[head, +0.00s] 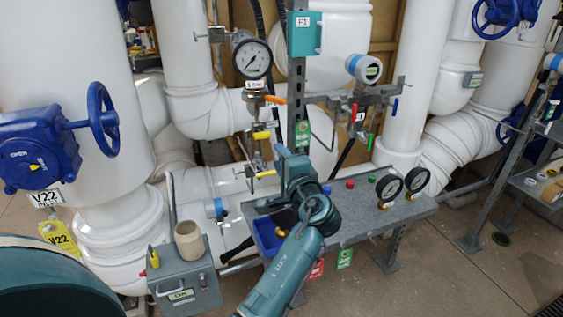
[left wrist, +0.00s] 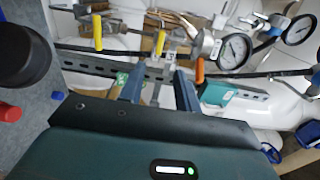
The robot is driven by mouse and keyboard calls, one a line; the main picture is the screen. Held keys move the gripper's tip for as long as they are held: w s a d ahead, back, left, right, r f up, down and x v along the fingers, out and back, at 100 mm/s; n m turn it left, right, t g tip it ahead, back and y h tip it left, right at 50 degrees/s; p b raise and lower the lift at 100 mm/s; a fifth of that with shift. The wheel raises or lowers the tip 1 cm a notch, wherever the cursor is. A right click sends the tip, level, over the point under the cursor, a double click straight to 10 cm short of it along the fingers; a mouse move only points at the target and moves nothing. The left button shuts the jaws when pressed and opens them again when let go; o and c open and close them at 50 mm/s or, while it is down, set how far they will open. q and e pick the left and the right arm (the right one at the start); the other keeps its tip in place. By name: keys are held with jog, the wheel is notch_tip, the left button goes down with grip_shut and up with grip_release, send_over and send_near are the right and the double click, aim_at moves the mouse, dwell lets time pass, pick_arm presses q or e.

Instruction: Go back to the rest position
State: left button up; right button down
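My left gripper (head: 285,152) is in the middle of the head view, above the left part of the grey metal shelf (head: 345,232), in front of the upright post (head: 297,95). Its teal arm comes up from the bottom edge. In the left wrist view its two fingers (left wrist: 160,88) stand apart with a gap between them. Pipework shows behind the gap, and I see nothing held. My right gripper is in neither view.
Near the arm are a pressure gauge (head: 252,58) with yellow-handled valves, a blue bin (head: 268,236), two black gauges (head: 403,183) and a grey box (head: 185,279) bearing a tan cup (head: 189,241). A blue handwheel (head: 103,118) is at left. Floor (head: 450,275) is clear at lower right.

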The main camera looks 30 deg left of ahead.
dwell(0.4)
pick_arm(q)
jog(key=s+d+f+h, duration=0.3)
jog(key=s+f+h, duration=0.2)
jog(key=f, duration=0.5)
jog(key=s+d+f+h, duration=0.4)
jog(key=f+h, duration=0.1)
jog(key=f, duration=0.5)
jog(key=s+d+f+n+h, duration=0.2)
jog(key=s+d+f+h, duration=0.1)
jog(key=s, duration=0.6)
jog(key=s+d+f+n+g+h+p, duration=0.1)
jog(key=s+d+f+n+h, duration=0.1)
jog(key=s, duration=0.7)
jog(key=d+n+h, duration=0.1)
jog(key=d+h, duration=0.1)
jog(key=d, duration=0.1)
jog(key=shift+f, duration=0.4)
jog(key=shift+o, duration=0.4)
jog(key=shift+d, duration=0.1)
